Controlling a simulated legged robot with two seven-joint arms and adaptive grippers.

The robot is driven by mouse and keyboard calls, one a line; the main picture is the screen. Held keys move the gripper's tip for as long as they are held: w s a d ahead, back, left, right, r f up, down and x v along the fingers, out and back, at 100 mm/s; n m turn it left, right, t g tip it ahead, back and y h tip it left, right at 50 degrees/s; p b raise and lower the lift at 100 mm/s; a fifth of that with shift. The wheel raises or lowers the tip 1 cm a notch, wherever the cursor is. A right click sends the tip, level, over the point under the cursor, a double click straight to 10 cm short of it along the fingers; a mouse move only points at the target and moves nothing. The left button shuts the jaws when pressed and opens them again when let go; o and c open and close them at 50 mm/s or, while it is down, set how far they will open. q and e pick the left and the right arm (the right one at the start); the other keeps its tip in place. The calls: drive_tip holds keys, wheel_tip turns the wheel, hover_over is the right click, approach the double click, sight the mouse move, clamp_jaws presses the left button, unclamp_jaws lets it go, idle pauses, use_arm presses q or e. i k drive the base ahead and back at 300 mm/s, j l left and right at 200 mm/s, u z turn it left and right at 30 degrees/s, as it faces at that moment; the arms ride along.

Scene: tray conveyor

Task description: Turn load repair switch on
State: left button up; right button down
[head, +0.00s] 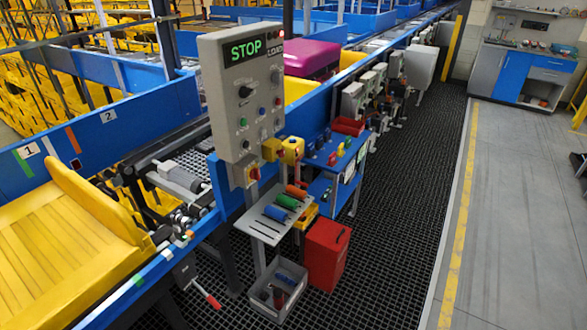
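A grey control box (228,132) stands upright on a post at the picture's middle left. A partly readable label starting with "LOAD" shows at the upper right of the box. A black knob (244,92) and a grey knob (275,74) sit below, with small coloured buttons under them. Neither of my grippers is in view.
A tilted grey shelf (254,228) with coloured rolls is below the box. A grey bin (277,290) and a red box (327,254) stand on the black floor grating. A yellow tray (50,250) lies on the conveyor at left. The grating at right is clear.

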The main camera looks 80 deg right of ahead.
sight(254, 174)
drive_tip(key=k+l+z, duration=0.1)
drive_tip(key=z, duration=2.15)
drive_tip(key=u, duration=0.25)
drive_tip(key=i+l+u, duration=0.15)
drive_tip(key=l+u, duration=0.45)
drive_tip(key=i+l+u, duration=0.15)
drive_tip(key=l+u, duration=0.15)
